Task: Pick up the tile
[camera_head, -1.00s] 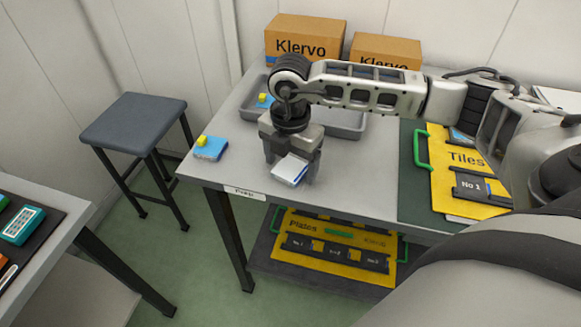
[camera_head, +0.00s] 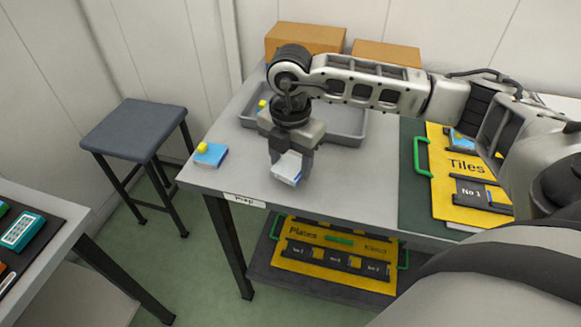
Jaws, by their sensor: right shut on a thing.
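My right gripper (camera_head: 289,158) points down over the front part of the grey table. It is shut on a tile (camera_head: 288,168) with a white face and a blue edge, held tilted. I cannot tell whether the tile clears the tabletop. A second blue tile (camera_head: 211,155) with a yellow knob (camera_head: 202,148) lies at the table's left front corner, apart from the gripper. Another yellow knob (camera_head: 262,104) shows in the grey tray, mostly hidden behind my gripper. My left gripper is not in view.
The grey tray (camera_head: 345,138) stands behind my gripper, with cardboard boxes (camera_head: 305,40) at the back. A yellow Tiles board (camera_head: 463,180) with a green handle lies right. A yellow Plates board (camera_head: 335,250) is on the lower shelf. A stool (camera_head: 134,128) stands left.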

